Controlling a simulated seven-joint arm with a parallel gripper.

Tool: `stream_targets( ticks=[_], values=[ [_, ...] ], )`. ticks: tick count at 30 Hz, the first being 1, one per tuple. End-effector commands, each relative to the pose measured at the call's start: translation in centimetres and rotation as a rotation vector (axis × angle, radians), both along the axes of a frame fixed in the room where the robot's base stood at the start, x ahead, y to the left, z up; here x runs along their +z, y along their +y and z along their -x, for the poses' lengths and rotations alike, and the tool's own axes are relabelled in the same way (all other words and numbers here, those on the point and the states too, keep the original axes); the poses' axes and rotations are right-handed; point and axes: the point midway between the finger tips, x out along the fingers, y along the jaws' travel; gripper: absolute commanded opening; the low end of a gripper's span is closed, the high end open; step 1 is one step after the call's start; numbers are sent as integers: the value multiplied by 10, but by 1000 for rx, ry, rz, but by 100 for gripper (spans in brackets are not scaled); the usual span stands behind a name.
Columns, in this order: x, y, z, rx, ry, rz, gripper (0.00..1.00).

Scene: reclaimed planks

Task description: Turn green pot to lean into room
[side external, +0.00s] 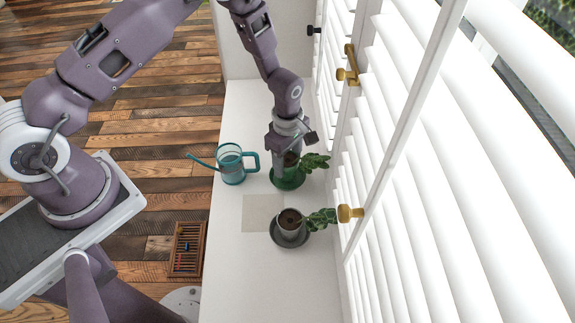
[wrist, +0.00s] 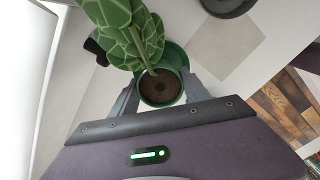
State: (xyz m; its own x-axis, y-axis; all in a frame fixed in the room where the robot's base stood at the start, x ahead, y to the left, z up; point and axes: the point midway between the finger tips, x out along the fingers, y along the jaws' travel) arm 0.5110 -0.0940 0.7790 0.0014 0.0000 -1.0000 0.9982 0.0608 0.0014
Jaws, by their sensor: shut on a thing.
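The green pot (wrist: 172,97) stands on a green saucer (wrist: 176,57) on the white sill, with soil and a leafy plant (wrist: 122,27) in it. In the side view the green pot and saucer (side external: 289,181) are partly hidden by my gripper (side external: 287,150). The plant's leaves (side external: 315,162) lean right, toward the shutters. In the wrist view my gripper (wrist: 160,95) has one finger on each side of the pot, shut on it. The pot looks upright.
A grey pot (side external: 290,232) on a dark saucer stands nearer the camera, its leaves also toward the shutters. A teal watering can (side external: 231,165) stands left of the green pot. A pale square (side external: 262,213) lies on the sill (side external: 240,285). Brass shutter knobs (side external: 349,213) jut out at right.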

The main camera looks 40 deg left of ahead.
Motion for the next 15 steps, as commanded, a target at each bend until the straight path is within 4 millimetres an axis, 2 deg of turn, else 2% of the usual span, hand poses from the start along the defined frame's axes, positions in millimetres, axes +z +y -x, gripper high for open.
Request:
stream_targets(
  ticks=[3,7,9,15],
  values=[
    [33,-1,-1,-1,-5,1,0],
    [64,0,-1,0,-4,1,0],
    [76,0,-1,0,-3,1,0],
    [94,0,0,-1,0,0,0]
  ],
)
